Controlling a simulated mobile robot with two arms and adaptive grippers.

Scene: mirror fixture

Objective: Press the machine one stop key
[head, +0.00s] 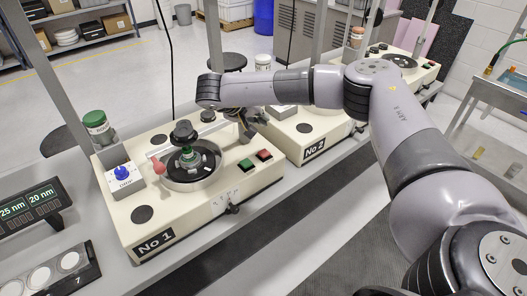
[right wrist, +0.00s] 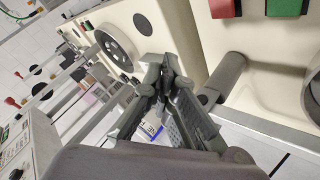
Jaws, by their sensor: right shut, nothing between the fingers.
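Machine No 1 (head: 190,238) is a cream-coloured unit on the grey bench in the head view. Its front right corner carries a green key (head: 246,165) and a red key (head: 264,155), side by side. In the right wrist view the red key (right wrist: 225,8) and green key (right wrist: 287,7) show at the top edge. My right gripper (head: 249,133) is shut and empty, behind the two keys and apart from them in the head view. Its closed fingers (right wrist: 166,68) show in the right wrist view, off to the left of the red key. My left gripper is not in view.
Machine No 2 (head: 314,149) stands behind and right of machine No 1. A round dish (head: 190,182) with a green-based fixture and a red knob (head: 158,165) sits on machine No 1. Upright posts rise from the bench.

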